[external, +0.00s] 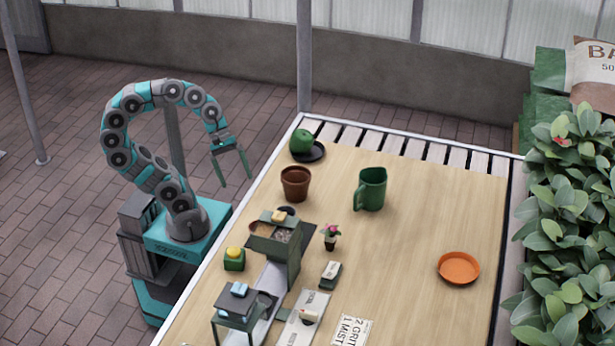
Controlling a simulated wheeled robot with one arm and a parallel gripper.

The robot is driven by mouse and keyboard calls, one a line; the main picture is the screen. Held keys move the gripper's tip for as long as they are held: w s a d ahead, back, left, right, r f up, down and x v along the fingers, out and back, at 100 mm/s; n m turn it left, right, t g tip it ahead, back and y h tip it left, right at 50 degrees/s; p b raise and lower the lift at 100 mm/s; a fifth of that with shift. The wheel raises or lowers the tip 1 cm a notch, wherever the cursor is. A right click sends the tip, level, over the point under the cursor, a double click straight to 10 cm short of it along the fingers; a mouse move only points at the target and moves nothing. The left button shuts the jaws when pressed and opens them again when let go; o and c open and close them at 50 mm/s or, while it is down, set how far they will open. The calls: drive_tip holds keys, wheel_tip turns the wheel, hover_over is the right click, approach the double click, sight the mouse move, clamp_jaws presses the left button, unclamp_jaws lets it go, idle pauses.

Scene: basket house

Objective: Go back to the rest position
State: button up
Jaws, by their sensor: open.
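My gripper (234,168) hangs at the end of my curled arm, pointing down beside the left edge of the table. Its two green fingers are apart with nothing between them. It is left of the brown pot and clear of the tabletop objects. My arm arches up from my teal base, which stands on the floor left of the table.
The wooden table (425,225) holds a brown pot (295,184), a green mug (371,188), an orange saucer (459,268), a green round object (301,142) on a dark dish, and a green machine (277,245). Leafy plants (573,200) stand at right. Brick floor around me is open.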

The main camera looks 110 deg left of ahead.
drive_tip(key=s+f+m+g+y, duration=0.1)
drive_tip(key=s+f+m+g, duration=0.1)
drive_tip(key=f+m, duration=0.3)
drive_tip(key=s+f+m+g+y, duration=0.1)
drive_tip(key=s+f+m+g, duration=0.1)
drive_tip(key=f+m, duration=0.3)
drive_tip(key=s+a+f+m+g+y, duration=0.1)
drive_tip(key=s+f+m+g, duration=0.2)
drive_tip(key=m, duration=0.8)
wheel_tip(320, 180, down, 2)
drive_tip(key=shift+s+f+m, duration=0.2)
drive_tip(key=shift+s+m, duration=0.1)
drive_tip(key=shift+s, duration=0.1)
drive_tip(key=shift+a, duration=0.1)
